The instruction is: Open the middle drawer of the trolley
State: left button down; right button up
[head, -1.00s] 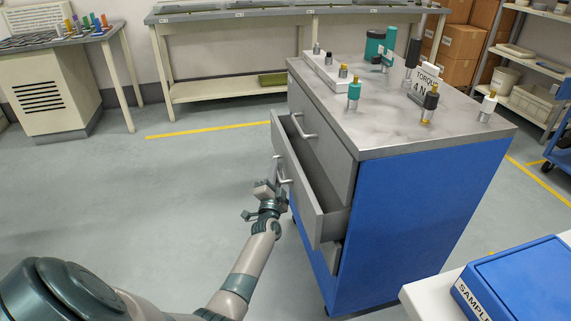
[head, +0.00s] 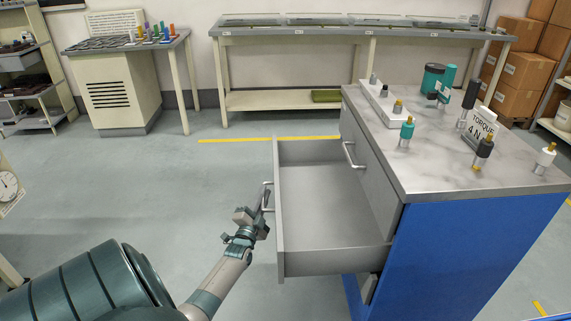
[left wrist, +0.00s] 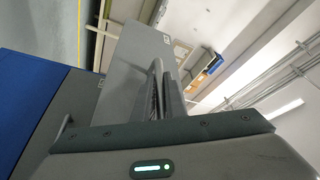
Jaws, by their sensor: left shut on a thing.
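The grey trolley with blue sides (head: 470,255) stands at the right in the head view. Its middle drawer (head: 330,205) is pulled far out, and its empty inside shows. The top drawer (head: 372,180) above it is closed. My left gripper (head: 262,200) is shut on the middle drawer's handle (head: 267,190) at the drawer's outer face. In the left wrist view, the fingers (left wrist: 160,92) are close together in front of the grey drawer face, and they partly hide the handle. My right gripper is not in view.
A long bench (head: 365,33) and a side table (head: 125,45) are along the wall. The floor (head: 160,190) left of the drawer is clear.

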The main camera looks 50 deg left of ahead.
pick_arm(q)
jog(key=shift+s+a+f, duration=0.1)
jog(key=shift+s+a, duration=0.9)
jog(key=shift+s, duration=0.2)
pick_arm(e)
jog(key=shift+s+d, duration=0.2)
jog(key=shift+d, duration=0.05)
pick_arm(q)
jog(key=c, duration=1.8)
grip_release()
jog(key=p+v, duration=0.1)
jog(key=v, duration=1.6)
jog(key=shift+s+d, duration=0.1)
jog(key=shift+s, duration=0.1)
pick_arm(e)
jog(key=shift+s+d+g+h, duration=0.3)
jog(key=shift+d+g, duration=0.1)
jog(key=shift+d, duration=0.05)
